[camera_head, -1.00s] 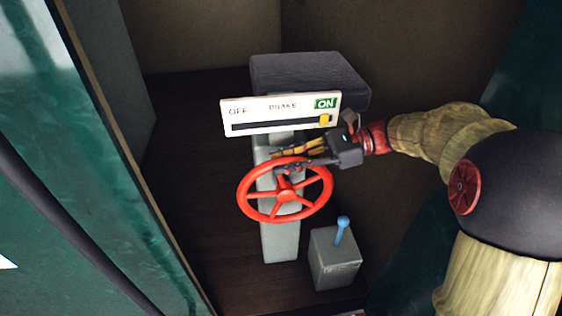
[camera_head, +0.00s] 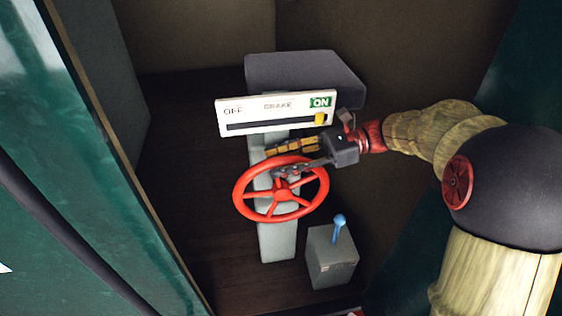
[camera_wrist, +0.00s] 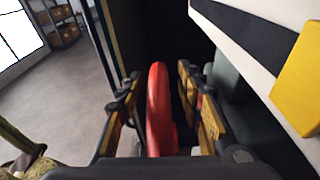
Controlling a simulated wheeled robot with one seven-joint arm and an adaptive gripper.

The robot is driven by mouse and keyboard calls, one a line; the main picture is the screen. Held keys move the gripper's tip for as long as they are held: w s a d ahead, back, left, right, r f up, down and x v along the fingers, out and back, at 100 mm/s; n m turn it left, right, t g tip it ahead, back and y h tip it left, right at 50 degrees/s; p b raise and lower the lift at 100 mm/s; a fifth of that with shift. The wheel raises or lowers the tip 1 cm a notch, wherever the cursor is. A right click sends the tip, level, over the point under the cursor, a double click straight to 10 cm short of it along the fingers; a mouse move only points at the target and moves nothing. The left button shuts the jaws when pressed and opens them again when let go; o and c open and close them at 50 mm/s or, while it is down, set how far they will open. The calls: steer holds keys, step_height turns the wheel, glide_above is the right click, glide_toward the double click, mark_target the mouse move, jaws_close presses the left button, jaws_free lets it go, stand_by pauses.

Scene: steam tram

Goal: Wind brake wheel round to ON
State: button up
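The red brake wheel (camera_head: 281,194) stands on a grey post (camera_head: 277,240). Above it, a white plate (camera_head: 234,104) reads OFF at left, BRAKE in the middle and ON in green at right. Its yellow pointer (camera_head: 320,118) sits at the right end of the dark slot, under ON; it also shows large in the wrist view (camera_wrist: 302,80). My gripper (camera_head: 280,161) is at the wheel's upper rim. In the wrist view its fingers (camera_wrist: 163,95) are apart, one on each side of the red rim (camera_wrist: 159,110), with gaps visible on both sides.
A dark grey box (camera_head: 304,73) is behind the plate. A small grey box (camera_head: 331,262) with a blue-knobbed lever (camera_head: 338,225) stands at the lower right of the wheel. A green wall edge (camera_head: 110,140) runs down the left. Dark floor lies left of the post.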

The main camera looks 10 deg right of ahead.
step_height(320, 180, up, 10)
stand_by(0.6)
steer(key=shift+c, duration=0.5)
